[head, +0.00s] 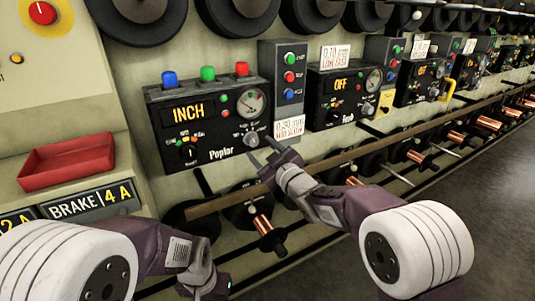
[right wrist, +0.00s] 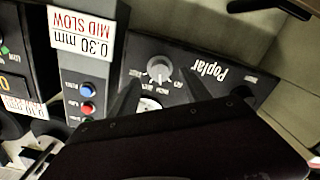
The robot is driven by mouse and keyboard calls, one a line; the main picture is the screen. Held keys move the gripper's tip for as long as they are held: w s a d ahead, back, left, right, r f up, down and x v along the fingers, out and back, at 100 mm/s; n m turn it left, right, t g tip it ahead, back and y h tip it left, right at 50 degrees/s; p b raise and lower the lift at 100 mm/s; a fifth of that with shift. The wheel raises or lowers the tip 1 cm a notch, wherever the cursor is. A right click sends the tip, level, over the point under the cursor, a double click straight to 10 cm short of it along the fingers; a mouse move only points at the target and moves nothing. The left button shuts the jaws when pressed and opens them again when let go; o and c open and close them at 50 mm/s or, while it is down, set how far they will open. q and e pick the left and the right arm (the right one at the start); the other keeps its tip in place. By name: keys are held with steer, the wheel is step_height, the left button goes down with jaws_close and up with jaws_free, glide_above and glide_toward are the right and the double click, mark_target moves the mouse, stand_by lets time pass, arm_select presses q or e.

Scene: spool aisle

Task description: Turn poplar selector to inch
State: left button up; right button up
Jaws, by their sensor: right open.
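The black Poplar box (head: 205,118) hangs on the machine wall, and its display (head: 187,114) reads INCH in yellow. Its grey selector knob (head: 251,139) sits low on the right of the face; it also shows in the right wrist view (right wrist: 160,68), upside down with small labels around it. My right gripper (head: 262,148) is open just in front of the knob. In the right wrist view its two dark fingers (right wrist: 157,98) are spread, reaching toward either side of the knob, apart from it. My left gripper's body (head: 215,285) shows partly at the bottom; its fingers are hidden.
A grey button post (head: 284,90) with a 0.30 mm MID SLOW tag stands right of the box. Another box (head: 340,95) reading OFF is further right. A brown bar (head: 340,160) and copper spools lie below. A red tray (head: 68,160) is at left.

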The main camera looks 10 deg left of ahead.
steer(key=v, duration=0.4)
steer(key=shift+s+d+p, duration=0.15)
steer(key=shift+s+p, duration=0.1)
steer(key=shift+p, duration=0.05)
